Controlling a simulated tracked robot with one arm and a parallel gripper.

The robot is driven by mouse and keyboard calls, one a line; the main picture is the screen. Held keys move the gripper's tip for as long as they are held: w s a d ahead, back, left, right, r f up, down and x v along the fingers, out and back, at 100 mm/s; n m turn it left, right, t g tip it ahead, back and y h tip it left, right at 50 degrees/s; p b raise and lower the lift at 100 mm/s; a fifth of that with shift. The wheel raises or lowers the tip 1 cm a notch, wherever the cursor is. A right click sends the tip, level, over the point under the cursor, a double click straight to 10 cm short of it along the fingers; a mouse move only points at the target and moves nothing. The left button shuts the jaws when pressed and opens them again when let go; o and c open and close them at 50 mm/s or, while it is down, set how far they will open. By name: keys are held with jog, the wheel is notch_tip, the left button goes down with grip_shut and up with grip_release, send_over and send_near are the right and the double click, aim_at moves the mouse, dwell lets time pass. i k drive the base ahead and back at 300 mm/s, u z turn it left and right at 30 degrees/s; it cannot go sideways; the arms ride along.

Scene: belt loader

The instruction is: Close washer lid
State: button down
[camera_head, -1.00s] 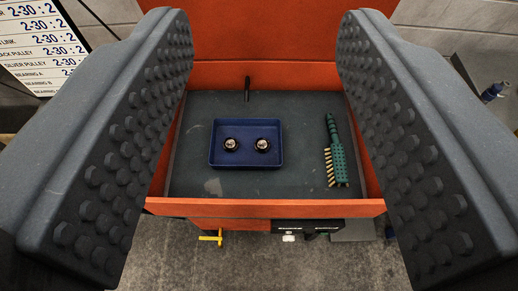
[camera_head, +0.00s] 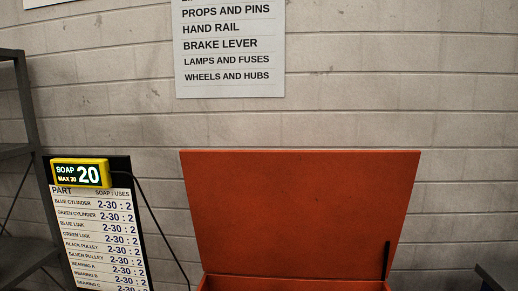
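The washer's orange lid (camera_head: 300,215) stands open and upright in the lower right middle of the view, against the block wall. A dark strut (camera_head: 387,258) shows at the lid's lower right. Only the top rim of the orange washer body (camera_head: 290,284) shows at the bottom edge. The inside of the washer is out of view. My gripper does not show in the current view.
A yellow soap counter (camera_head: 80,173) reading 20 sits on a parts chart board (camera_head: 100,235) left of the lid. A cable hangs between them. Dark shelving (camera_head: 25,150) stands at far left. A wall sign (camera_head: 230,48) hangs above. A dark edge (camera_head: 497,277) shows at lower right.

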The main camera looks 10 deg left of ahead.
aim_at(335, 215)
jog(key=u, duration=0.3)
jog(key=i, duration=1.35)
jog(key=z, duration=0.3)
